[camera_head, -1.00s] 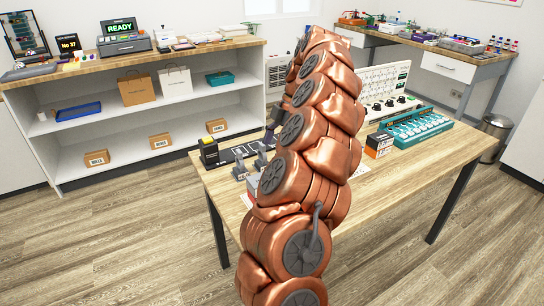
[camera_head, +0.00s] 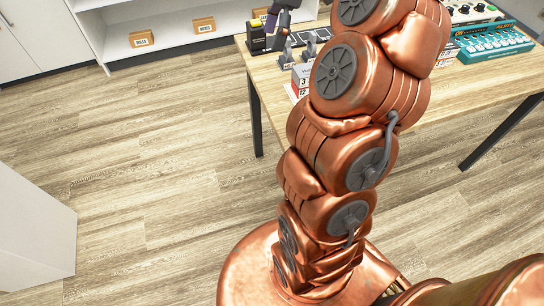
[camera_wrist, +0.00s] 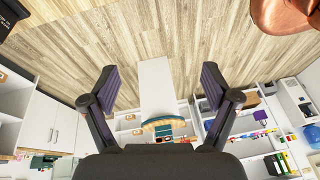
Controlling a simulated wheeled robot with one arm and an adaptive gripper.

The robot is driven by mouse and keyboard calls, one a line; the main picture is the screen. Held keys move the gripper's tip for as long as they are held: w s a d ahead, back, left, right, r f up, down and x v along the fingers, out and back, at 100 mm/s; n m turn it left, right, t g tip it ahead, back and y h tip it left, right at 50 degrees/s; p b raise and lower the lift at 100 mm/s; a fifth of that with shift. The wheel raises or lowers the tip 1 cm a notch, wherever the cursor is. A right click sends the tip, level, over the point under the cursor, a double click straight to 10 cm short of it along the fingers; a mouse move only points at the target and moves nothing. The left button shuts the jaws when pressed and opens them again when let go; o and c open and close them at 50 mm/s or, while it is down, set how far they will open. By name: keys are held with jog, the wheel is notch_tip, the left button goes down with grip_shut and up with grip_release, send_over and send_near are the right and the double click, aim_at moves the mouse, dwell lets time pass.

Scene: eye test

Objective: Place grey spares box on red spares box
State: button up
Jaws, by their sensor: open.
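A small pale box with red markings (camera_head: 302,74) stands near the left edge of the table, partly hidden by my copper arm. I cannot tell whether it is the grey spares box or the red one, or both together. My gripper (camera_head: 277,32) is at the top of the head view, above the table's left end, apart from the pale box. In the wrist view my gripper (camera_wrist: 160,78) has its two fingers wide apart, with nothing between them. Neither spares box is clear there.
The wooden table (camera_head: 480,97) has bare room at its front right. A yellow-and-black item (camera_head: 257,40) and grey stands are at its left end. Shelves (camera_head: 170,14) hold small cardboard boxes. A white cabinet (camera_head: 32,240) stands at left.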

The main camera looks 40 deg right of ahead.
jog(key=s+a+f+m+g+h, duration=0.1)
jog(key=s+a+m, duration=0.1)
jog(key=s+a, duration=0.5)
jog(key=s+a+f+m+g+h, duration=0.1)
jog(key=s+a+m, duration=0.2)
jog(key=a, duration=0.7)
jog(key=s+a+f+m+h, duration=0.1)
jog(key=s+a+f+m, duration=0.1)
jog(key=s, duration=0.6)
jog(key=s+a+f+m, duration=0.1)
jog(key=s+f+m, duration=0.4)
jog(key=s+f, duration=0.2)
jog(key=shift+s+a+m+g+h, duration=0.3)
jog(key=shift+s+a+h, duration=0.1)
notch_tip(320, 180, up, 12)
jog(key=p, duration=1.1)
jog(key=shift+w, duration=0.2)
